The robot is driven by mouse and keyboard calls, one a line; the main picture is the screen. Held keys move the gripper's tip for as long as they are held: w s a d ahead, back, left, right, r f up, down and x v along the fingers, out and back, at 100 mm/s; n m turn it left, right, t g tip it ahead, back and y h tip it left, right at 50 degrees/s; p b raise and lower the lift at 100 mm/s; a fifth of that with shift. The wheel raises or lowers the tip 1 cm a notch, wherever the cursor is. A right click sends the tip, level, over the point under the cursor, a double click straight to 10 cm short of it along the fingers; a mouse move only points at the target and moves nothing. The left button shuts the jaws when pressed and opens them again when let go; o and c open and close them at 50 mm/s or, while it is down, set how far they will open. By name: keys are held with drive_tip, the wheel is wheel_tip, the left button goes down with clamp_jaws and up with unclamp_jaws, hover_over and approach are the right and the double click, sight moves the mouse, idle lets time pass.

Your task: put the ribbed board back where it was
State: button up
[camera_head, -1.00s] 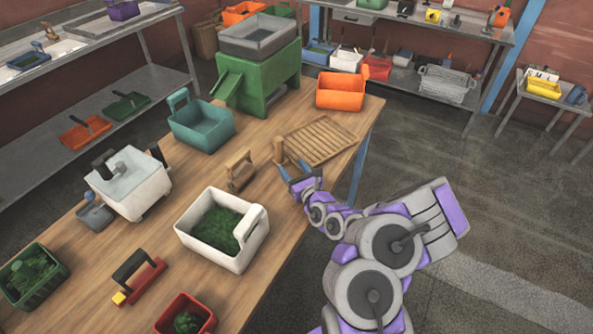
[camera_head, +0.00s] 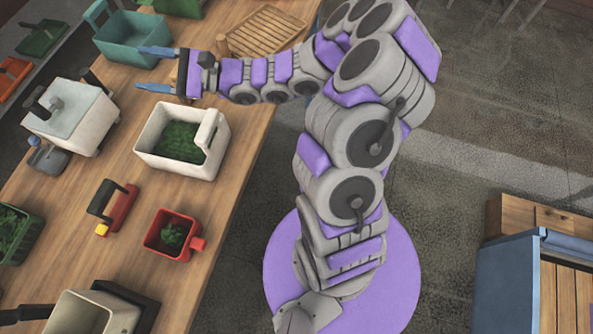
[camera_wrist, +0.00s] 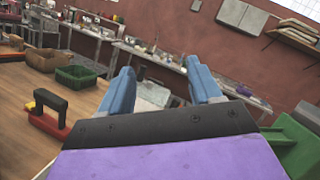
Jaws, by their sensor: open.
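The ribbed board (camera_head: 265,32), a wooden slatted panel, lies flat on the wooden table near its far right edge in the head view. The board does not show in the wrist view.
A teal bin (camera_head: 133,40) stands beyond my gripper. A white tub (camera_head: 145,150) with green contents is on its near side. A white box (camera_head: 75,125) stands left. A wooden peg (camera_head: 222,46) is beside the board. A red-based handle (camera_head: 115,208) and red bin (camera_head: 172,235) are nearer.

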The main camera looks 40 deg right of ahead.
drive_tip(key=s+a+r+n+g, duration=0.2)
drive_tip(key=s+a+n+g, duration=0.25)
drive_tip(key=s, duration=0.25)
drive_tip(key=s+a+r+n+g, duration=0.1)
drive_tip(key=s+a+n+g, duration=0.3)
drive_tip(key=s+n+g, duration=0.25)
drive_tip(key=s+f+n+g+h, duration=0.3)
drive_tip(key=s+n+g+h, duration=0.15)
drive_tip(key=s, duration=0.75)
drive_tip(key=s+d+f+n+t+h, duration=0.1)
drive_tip(key=s+d+h, duration=0.4)
drive_tip(key=d, duration=0.5)
drive_tip(key=s+d+f+n+t+h, duration=0.1)
drive_tip(key=s+d+f+h, duration=0.2)
drive_tip(key=s+d+h, duration=0.2)
drive_tip(key=d+h, duration=0.3)
drive_tip(key=d, duration=0.2)
drive_tip(key=shift+n+t+h, duration=0.25)
